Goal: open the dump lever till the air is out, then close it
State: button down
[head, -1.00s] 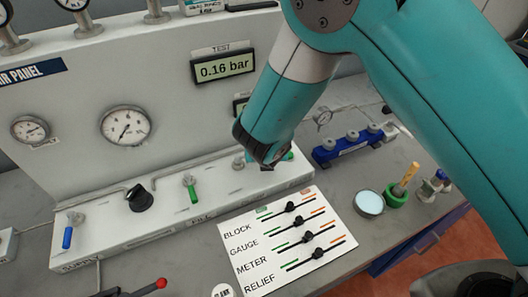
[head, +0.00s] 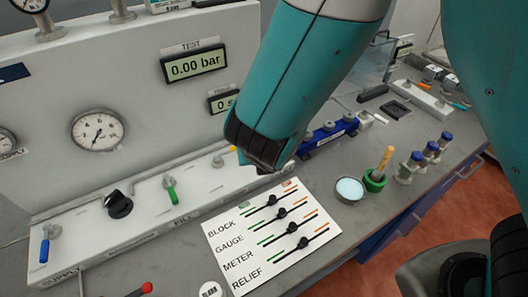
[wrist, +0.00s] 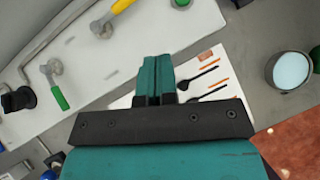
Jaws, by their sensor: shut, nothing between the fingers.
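A yellow-handled lever (wrist: 122,7) on the white base of the panel is likely the dump lever; its label cannot be read. In the wrist view its handle slants up and right from its silver valve body. In the head view only a bit of yellow (head: 232,148) shows beside my gripper. My gripper (wrist: 157,62) is shut and empty, apart from the lever, over the base's front edge and the label card. In the head view its tips (head: 243,157) are partly hidden by its own body. The TEST display (head: 195,64) reads 0.00 bar.
A green lever (head: 171,191) by the word FILL, a black knob (head: 118,204) and a blue lever (head: 44,250) stand left along the base. The label card (head: 240,265) lies in front. A round tin (head: 349,190) and a green holder (head: 375,180) stand to the right.

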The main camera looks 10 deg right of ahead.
jog(key=shift+d+v, duration=0.15)
jog(key=shift+v, duration=0.45)
jog(key=shift+d+v, duration=0.15)
jog(key=shift+v, duration=0.45)
jog(key=s+d+r+m+g+y, duration=0.1)
jog(key=s+d+r+m+g, duration=0.1)
jog(key=m, duration=0.7)
jog(key=s+d+r+m+g+y+b, duration=0.1)
jog(key=s+d+r+m+g, duration=0.2)
jog(key=s+r+m, duration=0.4)
jog(key=s+d+r+m+g+y+b, duration=0.1)
jog(key=s+d+r+m+g+y, duration=0.1)
jog(key=s+m, duration=0.6)
notch_tip(320, 180, up, 3)
jog(key=d+m, duration=0.1)
jog(key=m, duration=0.4)
jog(key=shift+d+f+g, duration=0.25)
jog(key=shift+d+g, duration=0.15)
